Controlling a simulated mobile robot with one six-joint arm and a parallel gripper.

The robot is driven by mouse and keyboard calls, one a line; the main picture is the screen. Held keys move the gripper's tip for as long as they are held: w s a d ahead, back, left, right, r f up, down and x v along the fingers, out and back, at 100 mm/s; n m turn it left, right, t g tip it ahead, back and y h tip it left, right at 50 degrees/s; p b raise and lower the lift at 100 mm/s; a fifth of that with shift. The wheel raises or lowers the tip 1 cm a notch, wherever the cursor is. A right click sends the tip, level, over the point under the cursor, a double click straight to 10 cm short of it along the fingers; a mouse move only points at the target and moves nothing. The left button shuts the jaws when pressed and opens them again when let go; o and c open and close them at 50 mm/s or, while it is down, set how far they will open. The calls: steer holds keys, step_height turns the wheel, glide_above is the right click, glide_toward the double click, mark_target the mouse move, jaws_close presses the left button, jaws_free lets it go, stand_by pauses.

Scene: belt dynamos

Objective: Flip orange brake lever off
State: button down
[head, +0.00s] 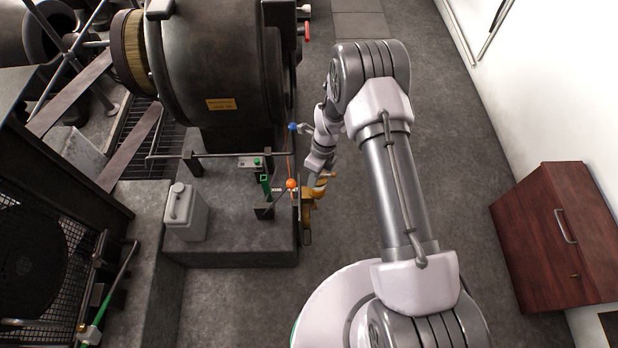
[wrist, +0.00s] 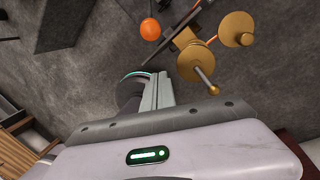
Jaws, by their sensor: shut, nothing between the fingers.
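The orange brake lever shows as a round orange knob (head: 291,184) at the front right of the concrete plinth in the head view. The same orange knob (wrist: 150,29) is at the upper middle of the wrist view, above the end of my gripper. My gripper (wrist: 150,84) is shut and empty, with a visible gap between it and the knob in the picture. In the head view my wrist comes down just right of the knob; the fingertips are hard to make out there. Most of the lever's shaft is hidden or too small to follow.
Brass discs and a pin (wrist: 196,62) sit close beside the knob. A blue knob (head: 293,127) is farther back. A grey canister (head: 186,212) stands on the plinth (head: 235,252). The large dark machine (head: 215,65) rises behind. Floor is clear toward the wooden cabinet (head: 556,235).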

steer(key=w+a+f+b, duration=0.1)
steer(key=a+f+b, duration=0.1)
steer(key=a+f, duration=0.2)
steer(key=shift+f+b, duration=0.4)
steer(key=shift+f, duration=0.25)
steer(key=shift+w+a, duration=0.1)
steer(key=shift+a, duration=0.05)
